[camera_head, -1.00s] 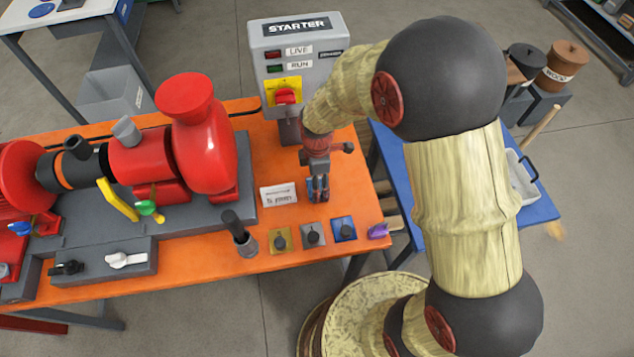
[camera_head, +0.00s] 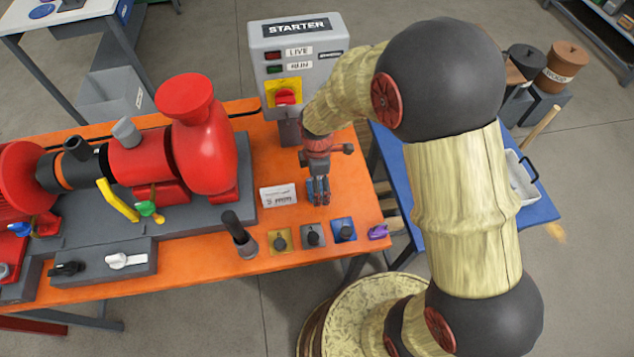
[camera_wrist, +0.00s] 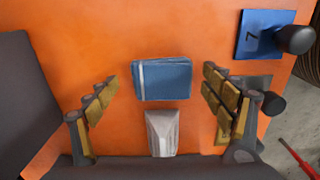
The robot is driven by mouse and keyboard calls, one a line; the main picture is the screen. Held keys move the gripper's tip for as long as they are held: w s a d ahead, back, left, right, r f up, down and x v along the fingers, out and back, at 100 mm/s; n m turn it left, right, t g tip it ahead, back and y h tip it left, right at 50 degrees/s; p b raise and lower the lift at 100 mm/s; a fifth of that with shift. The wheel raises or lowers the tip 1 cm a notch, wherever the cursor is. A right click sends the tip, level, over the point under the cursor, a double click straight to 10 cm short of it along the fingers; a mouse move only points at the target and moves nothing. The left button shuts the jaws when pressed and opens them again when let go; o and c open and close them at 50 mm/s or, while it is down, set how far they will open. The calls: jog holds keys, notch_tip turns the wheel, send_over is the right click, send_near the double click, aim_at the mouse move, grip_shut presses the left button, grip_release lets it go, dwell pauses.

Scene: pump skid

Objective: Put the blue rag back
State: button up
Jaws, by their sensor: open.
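The blue rag (camera_wrist: 164,79) lies folded flat on the orange bench top (camera_wrist: 70,25), with a pale stripe near its left edge. In the wrist view it sits between the two open fingers of my gripper (camera_wrist: 163,100) and touches neither. In the head view my gripper (camera_head: 319,196) points down over the bench, and only bits of blue show around its fingertips. The gripper is empty. A small white card stand (camera_wrist: 161,132) is just below the rag in the wrist view; in the head view a white card (camera_head: 278,196) stands left of the gripper.
The grey starter box (camera_head: 295,60) stands behind my gripper. Yellow, grey and blue tiles (camera_head: 343,229) with knobs line the front edge, with a purple item (camera_head: 378,232) beside them. The red pump (camera_head: 205,150) fills the left. A blue table (camera_head: 540,209) holds a white tray at right.

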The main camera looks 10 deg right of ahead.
jog(key=s+d+r+m+t+p, duration=0.1)
jog(key=d+r+m, duration=0.1)
jog(key=r, duration=0.9)
jog(key=s+d+r+m+t+p, duration=0.1)
jog(key=s+r+m+p, duration=0.15)
jog(key=r, duration=0.75)
jog(key=s+d+r+m+t, duration=0.1)
jog(key=s+d+r+m, duration=0.2)
jog(key=s+r+m, duration=0.3)
jog(key=s+d+r+m+t, duration=0.2)
jog(key=s+d+r+m, duration=0.1)
jog(key=s+r+m, duration=0.3)
jog(key=shift+s+d+r+m+t+b, duration=0.25)
jog(key=shift+s+m+b, duration=0.2)
jog(key=shift+s+m, duration=0.45)
jog(key=shift+f, duration=0.1)
jog(key=shift+s+f, duration=0.1)
jog(key=shift+f, duration=0.05)
